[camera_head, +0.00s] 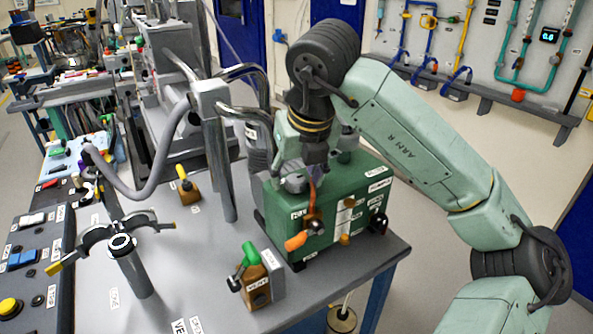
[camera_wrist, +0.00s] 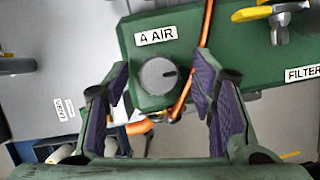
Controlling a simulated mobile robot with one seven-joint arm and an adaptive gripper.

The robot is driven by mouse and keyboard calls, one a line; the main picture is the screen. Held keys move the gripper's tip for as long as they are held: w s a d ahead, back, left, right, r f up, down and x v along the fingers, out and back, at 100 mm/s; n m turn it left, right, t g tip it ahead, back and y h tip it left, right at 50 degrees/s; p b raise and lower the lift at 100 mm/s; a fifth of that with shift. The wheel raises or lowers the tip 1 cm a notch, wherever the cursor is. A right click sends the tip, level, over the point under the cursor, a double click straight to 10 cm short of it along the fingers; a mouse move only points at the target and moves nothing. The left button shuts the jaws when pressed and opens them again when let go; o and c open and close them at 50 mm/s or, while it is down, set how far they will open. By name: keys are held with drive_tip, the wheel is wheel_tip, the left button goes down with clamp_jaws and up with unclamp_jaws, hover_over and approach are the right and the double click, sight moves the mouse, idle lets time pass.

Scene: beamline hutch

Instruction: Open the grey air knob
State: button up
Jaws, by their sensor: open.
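The grey air knob (camera_wrist: 158,76) is a round dial with a dark pointer mark, on a green box (camera_wrist: 190,30) below the label "A AIR". In the wrist view my gripper (camera_wrist: 162,68) is open, with one purple-padded finger to each side of the knob. Neither finger visibly touches it; the depth gap is hard to judge. In the head view my gripper (camera_head: 302,163) points down over the top of the green box (camera_head: 335,225), and a grey round part (camera_head: 293,184) shows just beneath it.
An orange-handled lever (camera_head: 297,241) hangs on the box's front, and an orange rod (camera_wrist: 203,30) passes close to the right finger. A yellow-handled valve (camera_wrist: 280,18) is near the FILTER label. A green-handled VENT valve (camera_head: 254,277) stands in front on the grey bench (camera_head: 205,270).

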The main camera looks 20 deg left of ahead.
drive_tip(key=c, duration=1.1)
